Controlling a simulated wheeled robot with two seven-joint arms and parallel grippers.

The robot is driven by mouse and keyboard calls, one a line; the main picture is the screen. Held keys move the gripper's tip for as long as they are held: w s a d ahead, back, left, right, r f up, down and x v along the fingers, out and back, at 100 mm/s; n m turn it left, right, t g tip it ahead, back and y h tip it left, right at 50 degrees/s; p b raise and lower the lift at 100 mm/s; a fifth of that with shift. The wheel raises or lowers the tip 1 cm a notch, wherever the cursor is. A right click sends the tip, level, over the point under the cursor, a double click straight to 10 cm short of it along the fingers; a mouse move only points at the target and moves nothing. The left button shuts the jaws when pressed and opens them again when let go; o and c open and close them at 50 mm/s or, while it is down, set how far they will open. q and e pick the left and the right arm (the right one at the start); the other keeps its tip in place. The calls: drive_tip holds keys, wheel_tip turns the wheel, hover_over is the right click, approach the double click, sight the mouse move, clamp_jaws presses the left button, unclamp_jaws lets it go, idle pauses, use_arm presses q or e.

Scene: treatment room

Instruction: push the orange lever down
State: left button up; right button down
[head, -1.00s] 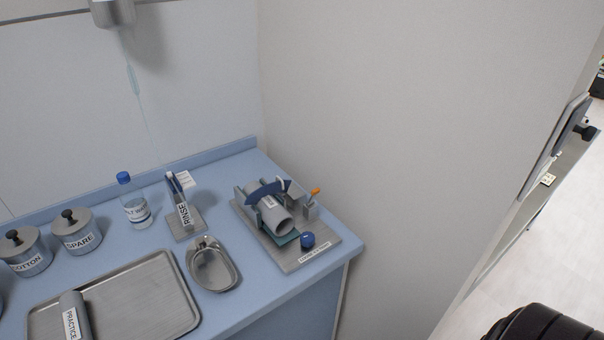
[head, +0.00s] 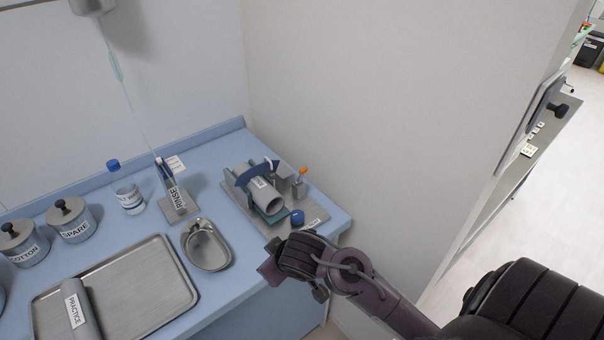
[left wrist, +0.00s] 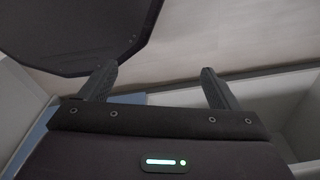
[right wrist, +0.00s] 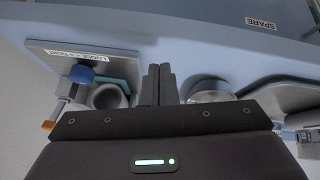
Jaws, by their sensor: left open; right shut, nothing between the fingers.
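The orange lever (head: 303,171) stands up from a small grey block at the right back of a grey fixture board (head: 240,207) on the blue counter. Its orange tip (right wrist: 48,126) also shows at the left of the right wrist view. My right gripper (head: 268,268) is in front of the board and counter edge, apart from the lever; its shut, empty fingers (right wrist: 159,72) show in the right wrist view. My left gripper (left wrist: 156,72) shows only in the left wrist view, open and empty, away from the fixture.
The board also holds a grey cylinder (head: 272,204) under a blue strap and a blue knob (head: 297,217). Left of it are a metal bowl (head: 207,246), a rinse stand (head: 178,207), a bottle (head: 127,194) and a tray (head: 150,292). A wall rises behind the board.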

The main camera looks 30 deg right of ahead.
drive_tip(key=w+d+r+n+t, duration=0.1)
drive_tip(key=w+d+r+t, duration=0.15)
drive_tip(key=w+r, duration=0.5)
use_arm(q)
drive_tip(key=shift+s+a, duration=0.2)
drive_tip(key=shift+s, duration=0.5)
use_arm(e)
drive_tip(key=w+d+r+m, duration=0.1)
drive_tip(key=w+d+r, duration=0.2)
drive_tip(key=d+r, duration=0.2)
drive_tip(key=w+d+r+m+g, duration=0.1)
drive_tip(key=d+r, duration=0.4)
drive_tip(key=d, duration=0.5)
drive_tip(key=shift+w+d+m+y, duration=0.4)
drive_tip(key=shift+w+m, duration=0.2)
drive_tip(key=shift+w, duration=0.6)
use_arm(q)
drive_tip(key=shift+w, duration=0.15)
use_arm(e)
drive_tip(key=shift+f+g, duration=0.1)
drive_tip(key=shift+g, duration=0.15)
